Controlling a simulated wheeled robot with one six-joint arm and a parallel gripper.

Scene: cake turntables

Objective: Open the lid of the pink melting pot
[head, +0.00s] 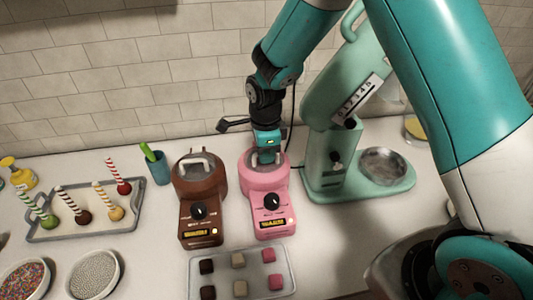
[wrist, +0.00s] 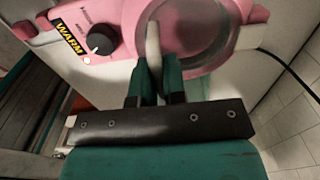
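The pink melting pot (head: 265,190) stands on the counter, with its dark knob and lit display facing the front. Its clear round lid (wrist: 195,35) lies over the top in the wrist view, and I see no clear gap under it. A pale upright handle (wrist: 153,42) rises from the lid. My gripper (head: 266,158) is above the pot, pointing down. In the wrist view its two teal fingers (wrist: 158,75) stand close on both sides of the handle and look shut on it. In the head view the gripper hides part of the lid.
A brown melting pot (head: 200,185) stands just left. A green stand mixer (head: 330,165) with a metal bowl (head: 384,167) is close on the right. A tray of chocolate cubes (head: 242,283) lies in front. A tiled wall (head: 130,80) is behind.

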